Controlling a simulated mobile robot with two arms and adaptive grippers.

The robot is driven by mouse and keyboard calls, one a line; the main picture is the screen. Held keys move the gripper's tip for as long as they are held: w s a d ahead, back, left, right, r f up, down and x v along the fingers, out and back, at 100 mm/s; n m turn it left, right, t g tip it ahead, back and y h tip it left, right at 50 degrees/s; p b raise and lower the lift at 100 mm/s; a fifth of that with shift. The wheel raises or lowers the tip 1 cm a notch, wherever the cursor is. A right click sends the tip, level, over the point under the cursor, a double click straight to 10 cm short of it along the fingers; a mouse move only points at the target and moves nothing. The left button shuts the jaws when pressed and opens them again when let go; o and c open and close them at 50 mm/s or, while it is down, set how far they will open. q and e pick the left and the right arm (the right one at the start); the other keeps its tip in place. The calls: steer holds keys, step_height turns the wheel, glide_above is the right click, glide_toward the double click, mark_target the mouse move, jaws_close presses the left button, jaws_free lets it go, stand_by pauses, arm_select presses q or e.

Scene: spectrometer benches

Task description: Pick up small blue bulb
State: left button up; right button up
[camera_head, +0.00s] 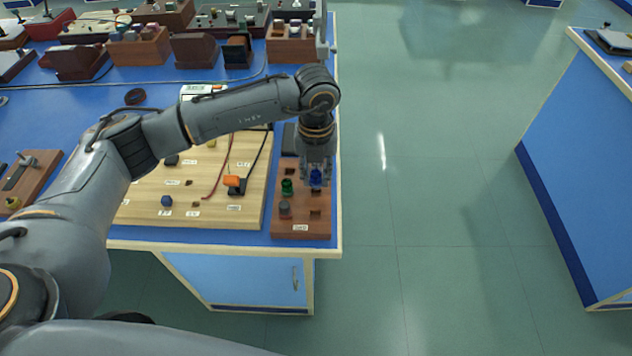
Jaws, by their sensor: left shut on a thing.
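A small blue bulb (316,177) shows at the right side of a brown wooden holder block (301,235) near the table's right front corner. My left gripper (316,180) points down over the block with its fingers around the blue bulb, shut on it. I cannot tell whether the bulb still touches its socket. A green bulb (287,187) stands in the block just left of the gripper, and a grey piece (285,208) sits in front of it. Square sockets in the block's right front part look empty. My right gripper is not in view.
A light wooden board (240,205) with an orange clip (232,181), wires and a dark blue knob (166,201) lies left of the block. Brown wooden boxes (138,48) stand at the back of the blue table. Open floor lies to the right.

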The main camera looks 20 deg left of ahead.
arm_select(q)
steer(key=s+d+r+b, duration=0.1)
steer(key=s+d+r, duration=0.5)
steer(key=s+r, duration=0.6)
steer(key=shift+s+d+r, duration=0.2)
steer(key=shift+r, duration=0.15)
